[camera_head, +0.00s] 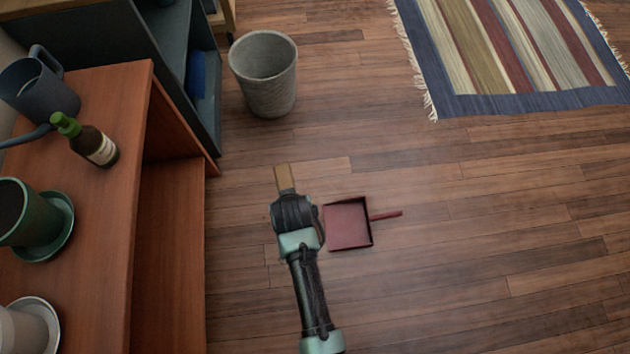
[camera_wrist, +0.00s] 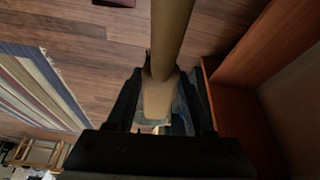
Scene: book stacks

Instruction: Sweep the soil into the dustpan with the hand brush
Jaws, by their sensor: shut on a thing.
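My gripper (camera_head: 290,205) is shut on the tan handle of the hand brush (camera_head: 285,178). In the wrist view, the handle (camera_wrist: 170,35) runs up between the two dark fingers (camera_wrist: 160,100). The brush's bristles are hidden in both views. The dark red dustpan (camera_head: 347,226) lies on the wooden floor just right of my gripper, with its short handle pointing right. A small dark red edge at the top of the wrist view (camera_wrist: 115,2) looks like part of the dustpan. I cannot make out any soil on the floor; my arm may hide it.
A grey bin (camera_head: 266,82) stands beyond my gripper. A wooden shelf unit (camera_head: 140,130) on the left holds a green-capped bottle (camera_head: 95,145), a watering can (camera_head: 40,90) and pots. A striped rug (camera_head: 455,104) lies at the upper right. The floor right of the dustpan is clear.

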